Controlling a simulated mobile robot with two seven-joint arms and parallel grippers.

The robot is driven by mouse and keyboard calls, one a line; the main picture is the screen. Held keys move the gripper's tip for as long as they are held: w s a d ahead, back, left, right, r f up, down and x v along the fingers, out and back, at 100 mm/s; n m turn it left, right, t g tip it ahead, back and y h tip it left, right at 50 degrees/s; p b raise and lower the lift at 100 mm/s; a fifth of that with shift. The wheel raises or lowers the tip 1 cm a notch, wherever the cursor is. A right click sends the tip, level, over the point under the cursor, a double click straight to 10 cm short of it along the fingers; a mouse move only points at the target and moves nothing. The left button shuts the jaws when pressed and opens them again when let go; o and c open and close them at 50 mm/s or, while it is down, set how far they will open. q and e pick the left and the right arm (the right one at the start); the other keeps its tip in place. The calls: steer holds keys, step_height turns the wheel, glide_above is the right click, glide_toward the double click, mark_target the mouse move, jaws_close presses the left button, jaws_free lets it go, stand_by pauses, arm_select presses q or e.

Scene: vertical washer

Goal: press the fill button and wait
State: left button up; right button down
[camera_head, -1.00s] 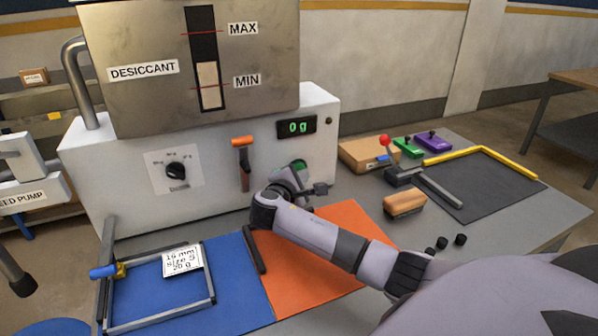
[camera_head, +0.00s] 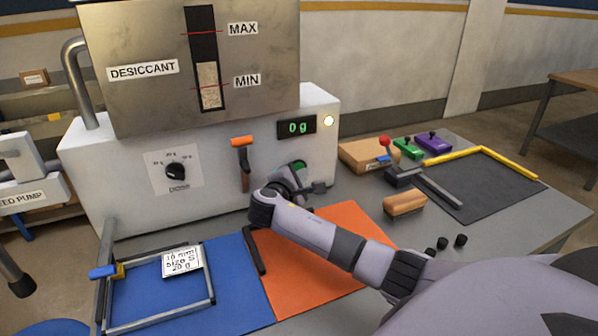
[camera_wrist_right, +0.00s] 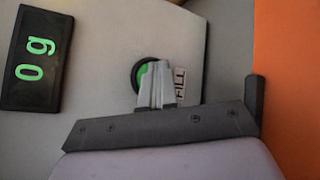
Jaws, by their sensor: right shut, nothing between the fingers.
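The green fill button (camera_head: 299,165) sits low on the right of the white machine's front, partly hidden by my right gripper (camera_head: 304,186). In the right wrist view the button (camera_wrist_right: 143,75) shows in its dark ring, beside a FILL label (camera_wrist_right: 181,83). My right gripper (camera_wrist_right: 157,68) is shut and empty, its fingertips over the button and seeming to touch it. The display (camera_head: 296,127) reads 0 g. A small lamp (camera_head: 328,121) right of the display is lit. The dose knob (camera_head: 176,171) is on the left of the front. My left gripper is not in view.
A desiccant hopper (camera_head: 150,100) with a level window stands on top. An orange-handled lever (camera_head: 242,150) is left of the button. A blue mat (camera_head: 230,290) with a metal frame and card, and an orange mat (camera_head: 340,225), lie in front. A sealer-like device (camera_head: 400,178) stands right.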

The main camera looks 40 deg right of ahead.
steer(key=shift+s+a+r+p, duration=0.1)
steer(key=shift+s+a+p, duration=0.1)
steer(key=shift+s+p, duration=0.55)
steer(key=shift+p, duration=0.2)
steer(key=shift+s+a, duration=0.1)
steer(key=shift+s, duration=0.1)
steer(key=shift+s+a+p, duration=0.1)
steer(key=shift+s+p, duration=0.2)
steer(key=shift+p, duration=0.05)
steer(key=shift+s+a+p, duration=0.2)
steer(key=shift+s+p, duration=0.05)
steer(key=shift+s, duration=0.35)
steer(key=shift+s+a+p, duration=0.2)
steer(key=shift+s, duration=0.4)
steer(key=shift+s+a, duration=0.25)
steer(key=shift+s, duration=0.55)
